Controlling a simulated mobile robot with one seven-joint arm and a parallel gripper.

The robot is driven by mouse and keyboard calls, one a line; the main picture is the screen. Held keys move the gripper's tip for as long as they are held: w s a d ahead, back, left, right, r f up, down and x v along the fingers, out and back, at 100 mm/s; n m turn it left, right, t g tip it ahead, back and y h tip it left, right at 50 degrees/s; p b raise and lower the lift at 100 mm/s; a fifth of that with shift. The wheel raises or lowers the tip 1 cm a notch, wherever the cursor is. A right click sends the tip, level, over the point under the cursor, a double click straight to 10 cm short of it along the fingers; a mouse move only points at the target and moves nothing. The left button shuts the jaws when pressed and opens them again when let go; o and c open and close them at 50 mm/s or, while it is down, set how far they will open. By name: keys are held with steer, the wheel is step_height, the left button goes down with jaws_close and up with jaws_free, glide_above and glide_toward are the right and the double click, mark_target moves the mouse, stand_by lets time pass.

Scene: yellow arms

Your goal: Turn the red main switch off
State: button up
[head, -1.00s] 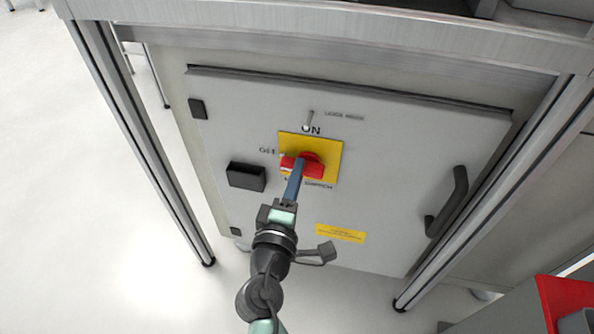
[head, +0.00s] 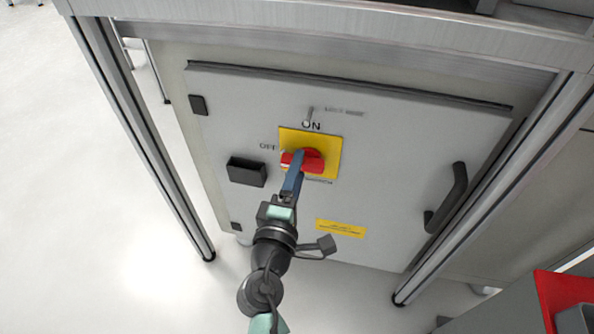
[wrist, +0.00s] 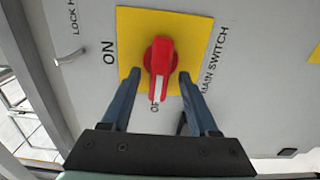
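The red main switch (head: 313,162) sits on a yellow plate (head: 330,145) on the front of a grey cabinet. ON is above the switch and OFF is to its left in the head view. The handle of the switch (wrist: 160,55) lies across, its white-marked end toward OFF; the wrist view shows this mark by the partly hidden OFF label. My gripper (wrist: 158,77) is open, with one blue finger on each side of the handle and visible gaps between. In the head view my gripper (head: 297,160) covers part of the switch.
A black box (head: 246,171) sticks out left of the switch. A black door handle (head: 450,199) stands out at the right. Metal frame posts flank the cabinet, with a metal edge above. A red and grey object (head: 565,302) is at lower right.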

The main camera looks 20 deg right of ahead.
steer(key=shift+s+a, duration=0.1)
steer(key=p+v, duration=0.1)
steer(key=v, duration=1.1)
steer(key=shift+s+a, duration=0.2)
steer(key=shift+s, duration=0.1)
steer(key=w+a+r+m+t+y+p, duration=0.1)
steer(key=w+r+m+t, duration=0.3)
steer(key=r, duration=1.1)
steer(key=w+a+r+m+t+y+p, duration=0.15)
steer(key=w+r+m, duration=0.35)
steer(key=r, duration=1)
steer(key=s+a+r+m+t+y, duration=0.1)
steer(key=s+a+r+t+y, duration=0.2)
steer(key=r, duration=0.5)
steer(key=s+r+m+t+y, duration=0.1)
steer(key=s+r+t+y, duration=0.1)
steer(key=s+r, duration=0.45)
steer(key=s+a+r+t+y, duration=0.2)
steer(key=r+y, duration=0.1)
steer(key=r, duration=0.7)
step_height(320, 180, up, 37)
steer(key=p, duration=3.8)
steer(key=shift+w+f, duration=0.2)
steer(key=shift+w, duration=0.2)
